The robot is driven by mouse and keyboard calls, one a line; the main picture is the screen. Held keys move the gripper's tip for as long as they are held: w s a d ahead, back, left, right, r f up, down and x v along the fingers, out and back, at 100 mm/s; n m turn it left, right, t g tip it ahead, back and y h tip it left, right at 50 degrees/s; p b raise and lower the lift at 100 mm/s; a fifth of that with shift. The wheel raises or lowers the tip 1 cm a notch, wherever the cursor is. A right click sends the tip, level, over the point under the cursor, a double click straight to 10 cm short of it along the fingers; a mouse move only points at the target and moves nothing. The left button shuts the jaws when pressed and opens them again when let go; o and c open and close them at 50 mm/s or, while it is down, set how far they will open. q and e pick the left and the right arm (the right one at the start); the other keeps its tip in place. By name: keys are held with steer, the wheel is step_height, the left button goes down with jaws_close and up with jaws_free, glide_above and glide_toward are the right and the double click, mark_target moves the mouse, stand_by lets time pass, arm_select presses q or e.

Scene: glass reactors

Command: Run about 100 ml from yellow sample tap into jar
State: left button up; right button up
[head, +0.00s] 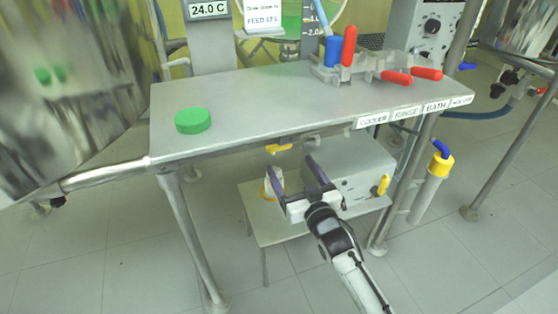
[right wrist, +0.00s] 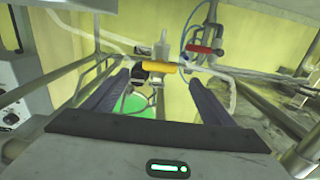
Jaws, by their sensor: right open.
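The yellow tap handle (head: 279,148) shows just under the bench's front edge, and crosswise in the right wrist view (right wrist: 159,68). A pale jar (head: 275,181) with an orange mark stands below it on a low stool, partly hidden by my gripper. My right gripper (head: 291,164) is open and empty in front of the tap. In the right wrist view its fingers (right wrist: 160,78) point toward the handle, which shows between the tips. A green patch (right wrist: 130,104) shows under the tap, partly behind the left finger; I cannot tell if it is in the jar. My left gripper is out of view.
A green lid (head: 193,120) lies on the grey bench (head: 250,100). A manifold with red handles (head: 397,77) and blue parts sits at its back right. A white box with a yellow lever (head: 383,185) stands beside the jar on the stool (head: 266,226). Bench legs stand either side.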

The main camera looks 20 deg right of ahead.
mark_target(280, 149)
steer(key=w+b, duration=0.2)
steer(key=w, duration=0.3)
steer(key=shift+w+a, duration=0.1)
steer(key=shift+w, duration=0.1)
steer(key=w+b, duration=0.1)
steer(key=w, duration=0.2)
steer(key=shift+w+a+b, duration=0.1)
steer(key=shift+w+b, duration=0.3)
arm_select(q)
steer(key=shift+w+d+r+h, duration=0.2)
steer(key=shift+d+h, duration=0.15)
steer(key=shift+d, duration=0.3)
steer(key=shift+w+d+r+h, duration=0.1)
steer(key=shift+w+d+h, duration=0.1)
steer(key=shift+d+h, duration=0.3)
arm_select(e)
steer(key=shift+w, duration=0.55)
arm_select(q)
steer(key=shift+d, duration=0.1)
arm_select(e)
steer(key=c, duration=1.1)
steer(key=shift+o, duration=0.2)
